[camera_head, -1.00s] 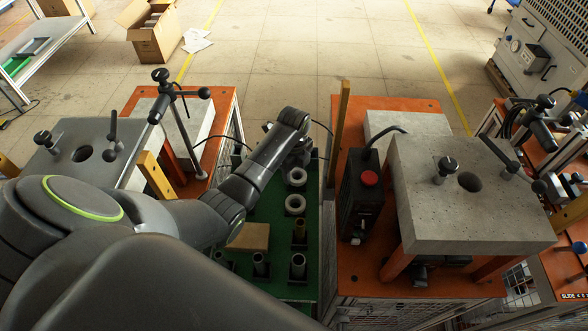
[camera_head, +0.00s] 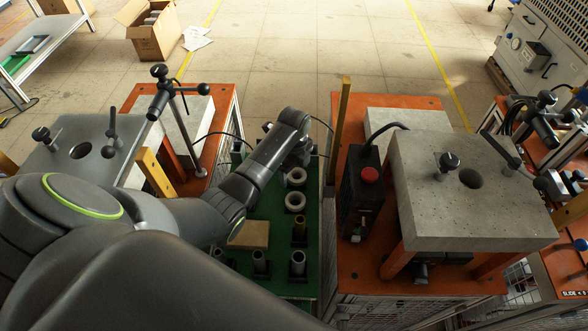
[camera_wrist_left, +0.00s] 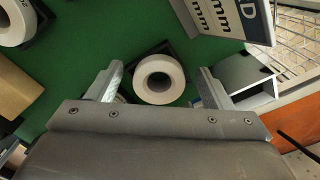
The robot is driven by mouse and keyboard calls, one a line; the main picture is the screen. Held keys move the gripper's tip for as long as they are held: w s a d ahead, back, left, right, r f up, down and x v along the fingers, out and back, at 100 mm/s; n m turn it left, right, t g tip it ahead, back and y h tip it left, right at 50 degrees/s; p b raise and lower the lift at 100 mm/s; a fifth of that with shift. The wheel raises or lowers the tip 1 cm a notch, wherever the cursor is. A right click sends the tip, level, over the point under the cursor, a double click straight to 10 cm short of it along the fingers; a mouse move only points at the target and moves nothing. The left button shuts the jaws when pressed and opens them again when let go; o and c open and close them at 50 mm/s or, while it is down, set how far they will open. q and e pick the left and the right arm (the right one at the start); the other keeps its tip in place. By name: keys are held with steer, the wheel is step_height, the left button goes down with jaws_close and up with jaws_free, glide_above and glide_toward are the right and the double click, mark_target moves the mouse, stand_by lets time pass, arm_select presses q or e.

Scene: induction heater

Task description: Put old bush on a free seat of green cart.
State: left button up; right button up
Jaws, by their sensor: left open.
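The green cart (camera_head: 272,208) stands in the middle of the head view, partly covered by my left arm. I cannot tell which piece is the old bush. My left gripper (camera_head: 296,156) is over the far part of the cart, its fingers hard to see there. In the left wrist view the gripper (camera_wrist_left: 160,70) is open, with a white ring (camera_wrist_left: 142,80) on a dark seat showing between its fingers, not visibly gripped. My right gripper is out of view.
A tan block (camera_head: 252,234) lies on the cart. To the right stands an orange bench (camera_head: 362,268) with a grey slab (camera_head: 430,215), a red-button box (camera_head: 361,205) and an upright post (camera_head: 344,125). A clamp stand (camera_head: 187,135) rises at left.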

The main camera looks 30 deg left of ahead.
arm_select(q)
steer(key=shift+r, duration=0.1)
step_height(320, 180, up, 17)
steer(key=p, duration=0.5)
steer(key=shift+r+p, duration=0.15)
steer(key=shift+p, duration=0.15)
steer(key=shift+s, duration=0.1)
stand_by(0.4)
